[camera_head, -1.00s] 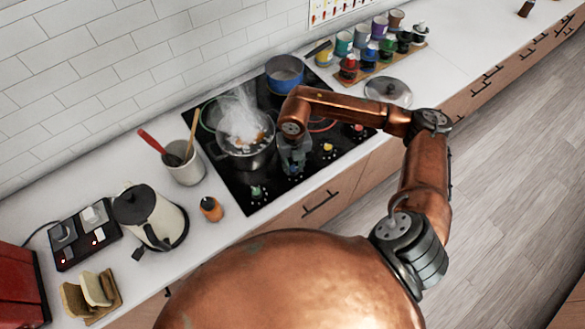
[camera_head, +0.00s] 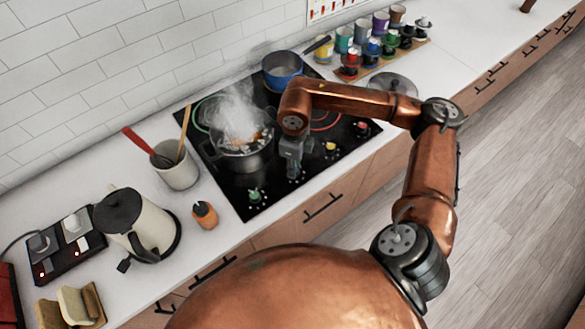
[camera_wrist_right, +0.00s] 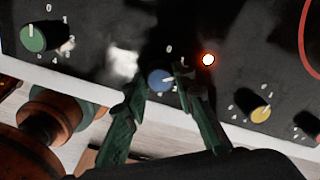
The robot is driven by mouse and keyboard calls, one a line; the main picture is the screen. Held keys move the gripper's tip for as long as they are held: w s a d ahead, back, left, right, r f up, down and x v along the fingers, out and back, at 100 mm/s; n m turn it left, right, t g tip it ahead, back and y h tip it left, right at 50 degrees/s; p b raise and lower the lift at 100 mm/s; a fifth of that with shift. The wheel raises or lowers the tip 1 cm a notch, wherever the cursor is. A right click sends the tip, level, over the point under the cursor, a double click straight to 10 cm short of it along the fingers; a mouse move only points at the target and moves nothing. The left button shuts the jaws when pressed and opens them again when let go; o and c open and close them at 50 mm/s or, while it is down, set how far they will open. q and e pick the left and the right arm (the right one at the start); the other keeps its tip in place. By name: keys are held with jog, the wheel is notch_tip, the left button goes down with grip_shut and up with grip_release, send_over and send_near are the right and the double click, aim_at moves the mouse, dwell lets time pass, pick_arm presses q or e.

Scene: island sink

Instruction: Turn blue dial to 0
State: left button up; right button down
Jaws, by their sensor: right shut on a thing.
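The blue dial (camera_wrist_right: 160,80) shows in the right wrist view, on the black cooktop near its front edge. My right gripper (camera_wrist_right: 158,82) is shut on it, with one finger on each side. A "0" mark is printed just above the dial, and part of the other markings is hidden by the fingers. In the head view my right gripper (camera_head: 293,168) points down at the front of the cooktop (camera_head: 235,190), and it hides the blue dial there. My left gripper is not in view.
A green dial (camera_wrist_right: 34,37) and a yellow dial (camera_wrist_right: 260,114) flank the blue one. A red light (camera_wrist_right: 208,59) glows beside it. A steaming pot (camera_head: 240,150) and a blue pot (camera_head: 283,72) stand on the cooktop. A kettle (camera_head: 140,228) stands to the left.

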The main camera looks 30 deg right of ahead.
jog(key=n+b, duration=0.3)
jog(key=n, duration=0.2)
jog(key=shift+f+n, duration=0.1)
jog(key=shift+n, duration=0.2)
jog(key=n+b, duration=0.2)
jog(key=n, duration=0.1)
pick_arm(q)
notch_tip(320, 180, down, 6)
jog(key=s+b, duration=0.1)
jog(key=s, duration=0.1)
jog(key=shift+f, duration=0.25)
pick_arm(e)
jog(key=shift+n, duration=1)
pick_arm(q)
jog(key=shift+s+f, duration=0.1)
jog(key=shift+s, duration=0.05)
pick_arm(e)
jog(key=shift+r, duration=0.2)
jog(key=c, duration=1.6)
grip_release()
